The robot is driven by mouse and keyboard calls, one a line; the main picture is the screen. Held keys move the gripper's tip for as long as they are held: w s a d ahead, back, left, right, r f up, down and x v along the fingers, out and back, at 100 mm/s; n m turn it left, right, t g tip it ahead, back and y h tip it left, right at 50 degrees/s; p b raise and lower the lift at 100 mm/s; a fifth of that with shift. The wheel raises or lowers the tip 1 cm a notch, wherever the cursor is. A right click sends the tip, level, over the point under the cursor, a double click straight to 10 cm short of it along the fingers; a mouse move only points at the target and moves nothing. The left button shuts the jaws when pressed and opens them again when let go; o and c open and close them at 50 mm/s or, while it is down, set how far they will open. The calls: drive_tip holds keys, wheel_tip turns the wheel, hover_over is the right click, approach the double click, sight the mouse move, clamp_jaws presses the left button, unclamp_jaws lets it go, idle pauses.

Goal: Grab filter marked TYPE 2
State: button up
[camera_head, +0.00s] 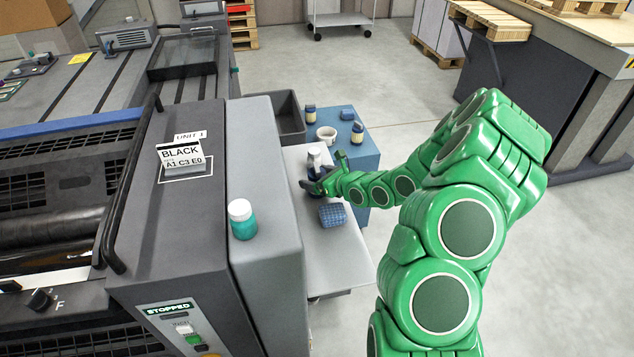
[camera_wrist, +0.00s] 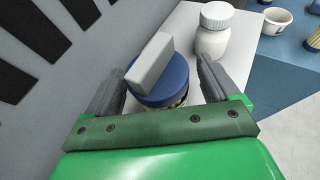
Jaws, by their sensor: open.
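A round blue-topped piece (camera_wrist: 172,84) with a raised grey bar across its top (camera_wrist: 152,62) is in the wrist view. I take it to be a filter, but no TYPE 2 marking is readable. My gripper (camera_wrist: 160,66) is open, with one dark finger on each side of this piece; contact is not clear. The piece's lower part is hidden by the gripper's green front. In the head view my gripper (camera_head: 314,184) is over the light shelf (camera_head: 342,262) and mostly hides what is between its fingers.
A white bottle (camera_wrist: 214,30) stands just beyond the fingers. A blue textured block (camera_head: 332,215) lies close by on the shelf. A white cup (camera_head: 326,136) and blue-capped bottles (camera_head: 357,133) stand on the blue cabinet (camera_head: 366,160). The grey machine housing (camera_head: 265,220) borders the shelf at left.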

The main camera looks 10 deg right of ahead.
drive_tip(key=shift+w+a+f, duration=0.1)
drive_tip(key=shift+w, duration=0.1)
drive_tip(key=c, duration=1.1)
drive_tip(key=shift+r, duration=5.15)
